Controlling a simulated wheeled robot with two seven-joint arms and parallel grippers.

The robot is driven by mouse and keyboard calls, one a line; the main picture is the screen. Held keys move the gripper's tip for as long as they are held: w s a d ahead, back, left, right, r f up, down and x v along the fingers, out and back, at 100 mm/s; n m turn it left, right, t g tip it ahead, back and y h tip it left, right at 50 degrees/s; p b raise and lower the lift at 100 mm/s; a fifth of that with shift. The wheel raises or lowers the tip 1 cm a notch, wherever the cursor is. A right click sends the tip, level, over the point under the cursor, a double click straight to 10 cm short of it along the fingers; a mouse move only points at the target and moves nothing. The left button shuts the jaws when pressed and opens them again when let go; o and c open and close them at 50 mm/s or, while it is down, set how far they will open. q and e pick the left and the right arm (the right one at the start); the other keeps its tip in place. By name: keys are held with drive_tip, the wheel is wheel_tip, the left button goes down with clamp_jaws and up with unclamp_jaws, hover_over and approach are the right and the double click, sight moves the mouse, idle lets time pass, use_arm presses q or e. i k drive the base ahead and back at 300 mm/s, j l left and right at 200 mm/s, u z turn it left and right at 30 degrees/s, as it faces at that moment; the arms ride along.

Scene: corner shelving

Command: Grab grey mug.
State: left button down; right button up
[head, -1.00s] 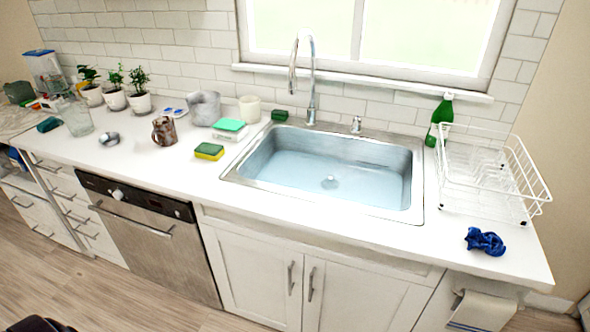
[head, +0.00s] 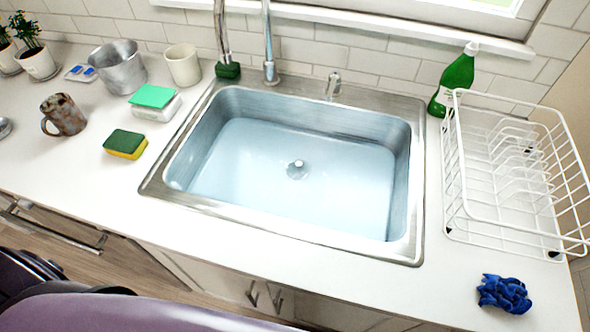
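A grey, metal-looking vessel (head: 117,67) stands on the counter left of the sink, near the back wall. A mottled brown and grey mug (head: 64,115) stands in front of it, with its handle toward the left. A cream mug (head: 183,65) stands right of the grey vessel. I cannot tell for certain which of these is the grey mug. Nothing holds any of them. Neither of my grippers shows; only dark and purple parts of my body show at the lower left.
A sink (head: 150,187) with water fills the middle. A yellow-green sponge (head: 125,144) and a teal-topped box (head: 153,103) lie left of it. A green bottle (head: 455,80), a white dish rack (head: 455,190) and a blue cloth (head: 504,293) are at right. The counter's front left is clear.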

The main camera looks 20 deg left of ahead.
sight(61, 120)
drive_tip(key=j+u, duration=0.25)
drive_tip(key=u, duration=0.15)
drive_tip(key=k+j+u, duration=0.1)
drive_tip(key=j+u, duration=0.45)
drive_tip(key=u, duration=0.2)
drive_tip(key=i+j+u, duration=0.1)
drive_tip(key=j+u, duration=0.25)
drive_tip(key=j, duration=0.2)
